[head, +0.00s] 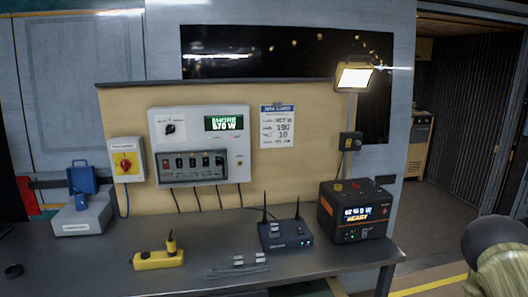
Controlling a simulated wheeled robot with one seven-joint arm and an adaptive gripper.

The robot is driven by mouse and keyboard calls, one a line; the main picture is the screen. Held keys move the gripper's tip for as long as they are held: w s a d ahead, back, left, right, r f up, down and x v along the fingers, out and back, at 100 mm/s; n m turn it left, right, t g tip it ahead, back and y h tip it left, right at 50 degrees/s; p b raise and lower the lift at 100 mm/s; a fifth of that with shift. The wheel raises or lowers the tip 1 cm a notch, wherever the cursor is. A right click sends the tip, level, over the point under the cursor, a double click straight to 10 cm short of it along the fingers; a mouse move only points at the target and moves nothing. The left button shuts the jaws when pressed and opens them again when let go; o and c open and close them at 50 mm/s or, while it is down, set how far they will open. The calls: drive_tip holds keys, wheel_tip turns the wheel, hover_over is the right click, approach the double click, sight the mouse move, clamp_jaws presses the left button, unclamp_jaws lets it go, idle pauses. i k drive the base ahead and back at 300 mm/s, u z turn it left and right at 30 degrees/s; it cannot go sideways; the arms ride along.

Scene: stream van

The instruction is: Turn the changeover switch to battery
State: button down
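A grey-white power panel (199,145) hangs on the tan backboard above the bench. A black rotary knob (169,129) sits at its upper left, and its pointer setting is too small to read. A lit green display (223,123) on the panel reads SHORE and about 570 W. I cannot tell for sure which of the two knobs is the changeover switch. My gripper is not in view.
On the bench (215,225) stand a blue-and-grey case (80,214), a yellow power strip (158,259), a router with two antennas (285,234) and a black power station (354,212). A lit lamp (354,77) stands above. A dark rounded object (485,240) is at lower right.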

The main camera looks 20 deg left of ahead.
sight(170, 129)
drive_tip(key=u, duration=3.75)
drive_tip(key=k, duration=1.15)
drive_tip(key=z, duration=1.6)
drive_tip(key=i, duration=0.4)
drive_tip(key=u, duration=0.05)
